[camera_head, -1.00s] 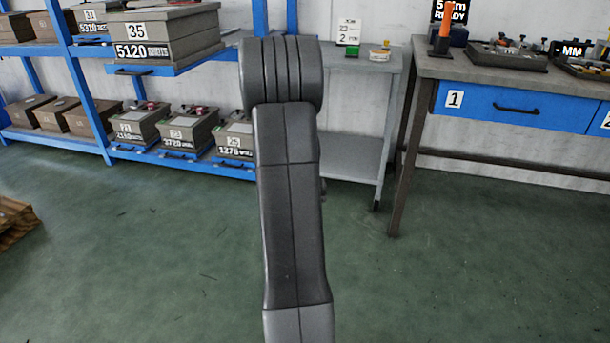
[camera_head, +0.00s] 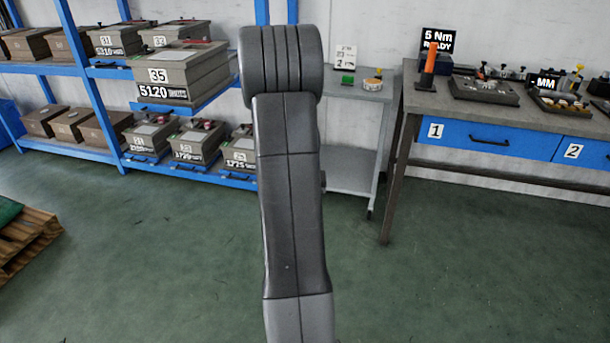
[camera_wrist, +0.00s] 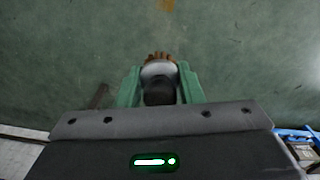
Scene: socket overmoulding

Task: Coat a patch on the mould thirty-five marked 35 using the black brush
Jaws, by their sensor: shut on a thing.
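The mould marked 35 (camera_head: 195,72) is a grey-brown box with a 5120 plate, on a blue pull-out shelf at the left of the head view. Its top is seen at a low angle. In the wrist view my gripper (camera_wrist: 160,88) has its green fingers shut on the black brush (camera_wrist: 159,92). The brush shows a dark handle, a pale grey collar and brown bristles pointing away from the palm. It is over the green floor, touching nothing else visible. In the head view my arm hides the gripper and brush.
A blue rack (camera_head: 82,78) holds several other moulds. A grey side table (camera_head: 345,186) with small items and a workbench (camera_head: 436,104) with blue drawers stand at the back and right. A wooden pallet (camera_head: 35,238) lies at left. The floor between is clear.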

